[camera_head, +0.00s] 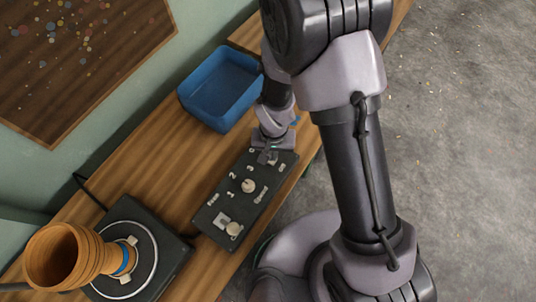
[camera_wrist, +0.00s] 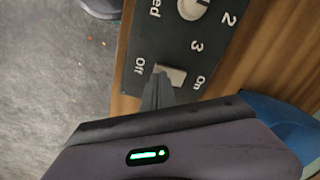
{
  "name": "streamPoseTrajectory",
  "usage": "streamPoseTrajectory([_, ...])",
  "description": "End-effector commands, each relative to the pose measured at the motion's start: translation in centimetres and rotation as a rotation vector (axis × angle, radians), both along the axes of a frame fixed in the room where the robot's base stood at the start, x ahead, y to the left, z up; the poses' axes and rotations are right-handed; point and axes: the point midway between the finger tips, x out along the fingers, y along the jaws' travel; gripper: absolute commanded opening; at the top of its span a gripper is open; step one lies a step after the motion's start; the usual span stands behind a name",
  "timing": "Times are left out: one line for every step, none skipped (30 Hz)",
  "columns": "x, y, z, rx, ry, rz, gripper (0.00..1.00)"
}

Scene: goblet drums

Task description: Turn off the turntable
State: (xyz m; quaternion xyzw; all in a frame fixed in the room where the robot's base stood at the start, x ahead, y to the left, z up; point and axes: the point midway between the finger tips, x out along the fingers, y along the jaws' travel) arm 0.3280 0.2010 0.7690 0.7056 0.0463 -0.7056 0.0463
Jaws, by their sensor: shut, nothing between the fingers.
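The black control panel (camera_head: 220,205) lies on the wooden bench and carries number marks and round knobs. Its small pale switch (camera_wrist: 172,74) sits between the "Off" and "On" labels in the wrist view. My gripper (camera_wrist: 157,84) is shut and empty, its fingertips right beside the switch; I cannot tell whether they touch it. In the head view my gripper (camera_head: 272,156) is over the panel's upper end and mostly hides the switch. The turntable (camera_head: 173,267) is a black box with a silver-ringed disc, with a wooden goblet drum (camera_head: 88,256) on it.
A blue tray (camera_head: 190,100) stands on the bench (camera_head: 140,165) behind the panel and also shows in the wrist view (camera_wrist: 270,112). A pale knob (camera_head: 249,186) and another knob (camera_head: 234,229) rise from the panel. Grey floor lies open at the right.

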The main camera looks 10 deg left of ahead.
Motion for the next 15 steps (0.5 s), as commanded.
streamPoseTrajectory([0.0,0.0,-0.15,0.0,0.0,0.0,0.0])
streamPoseTrajectory([0.0,0.0,-0.2,0.0,0.0,0.0,0.0])
streamPoseTrajectory([0.0,0.0,-0.26,0.0,0.0,0.0,0.0])
streamPoseTrajectory([0.0,0.0,-0.3,0.0,0.0,0.0,0.0])
streamPoseTrajectory([0.0,0.0,-0.35,0.0,0.0,0.0,0.0])
streamPoseTrajectory([0.0,0.0,-0.41,0.0,0.0,0.0,0.0])
streamPoseTrajectory([0.0,0.0,-0.45,0.0,0.0,0.0,0.0])
streamPoseTrajectory([0.0,0.0,-0.5,0.0,0.0,0.0,0.0])
streamPoseTrajectory([0.0,0.0,-0.56,0.0,0.0,0.0,0.0])
streamPoseTrajectory([0.0,0.0,-0.6,0.0,0.0,0.0,0.0])
streamPoseTrajectory([0.0,0.0,-0.65,0.0,0.0,0.0,0.0])
streamPoseTrajectory([0.0,0.0,-0.71,0.0,0.0,0.0,0.0])
streamPoseTrajectory([0.0,0.0,-0.75,0.0,0.0,0.0,0.0])
streamPoseTrajectory([0.0,0.0,-0.8,0.0,0.0,0.0,0.0])
streamPoseTrajectory([0.0,0.0,-0.86,0.0,0.0,0.0,0.0])
